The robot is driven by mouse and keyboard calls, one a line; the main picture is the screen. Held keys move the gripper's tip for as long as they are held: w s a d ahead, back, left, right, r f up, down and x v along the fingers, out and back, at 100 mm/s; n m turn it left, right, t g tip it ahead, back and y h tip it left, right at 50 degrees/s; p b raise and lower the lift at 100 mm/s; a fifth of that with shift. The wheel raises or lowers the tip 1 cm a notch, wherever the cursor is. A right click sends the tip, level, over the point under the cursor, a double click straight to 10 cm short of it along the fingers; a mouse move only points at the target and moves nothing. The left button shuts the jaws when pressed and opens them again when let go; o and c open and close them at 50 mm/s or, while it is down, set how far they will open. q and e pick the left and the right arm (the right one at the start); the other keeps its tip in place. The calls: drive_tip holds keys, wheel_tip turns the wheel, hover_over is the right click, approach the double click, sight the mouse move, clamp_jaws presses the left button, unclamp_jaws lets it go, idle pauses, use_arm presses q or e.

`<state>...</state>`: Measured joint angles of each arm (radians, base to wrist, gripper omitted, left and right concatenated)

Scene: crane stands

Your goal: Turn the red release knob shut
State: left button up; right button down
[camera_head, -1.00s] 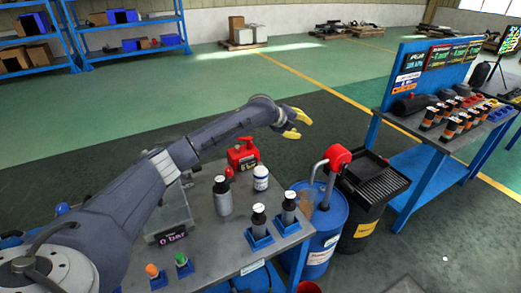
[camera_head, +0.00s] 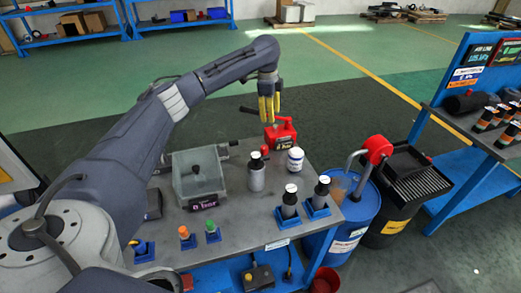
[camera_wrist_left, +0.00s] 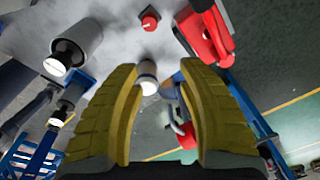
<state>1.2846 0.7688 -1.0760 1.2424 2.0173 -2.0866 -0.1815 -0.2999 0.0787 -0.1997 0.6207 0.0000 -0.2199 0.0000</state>
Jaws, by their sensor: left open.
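The red knob (camera_head: 265,150) is a small red piece on the grey bench, behind the grey cylinder and beside the red can; in the left wrist view the knob (camera_wrist_left: 149,20) shows near the top edge, on a small base. My left gripper (camera_head: 269,106) points down above the back of the bench, over the red can and apart from the knob. Its yellow fingers (camera_wrist_left: 165,115) are open, with nothing held between them. My right gripper is not in view.
A red can (camera_head: 282,133), a white bottle (camera_head: 295,159) and a grey cylinder (camera_head: 256,172) stand close around the knob. A clear box (camera_head: 198,172) with a display stands left. Two cylinders (camera_head: 321,192) sit in blue holders in front. A blue drum (camera_head: 345,212) stands right.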

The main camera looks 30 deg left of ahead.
sight(264, 147)
use_arm(q)
drive_tip(key=f, duration=0.6)
drive_tip(key=s+a+f+n, duration=0.1)
drive_tip(key=f, duration=0.4)
drive_tip(key=f+n, duration=0.1)
drive_tip(key=f, duration=0.5)
drive_tip(key=shift+s+a+f+g+y, duration=0.25)
drive_tip(key=shift+f+g+y, duration=0.05)
drive_tip(key=shift+g, duration=0.1)
drive_tip(key=shift+o, duration=0.3)
clamp_jaws()
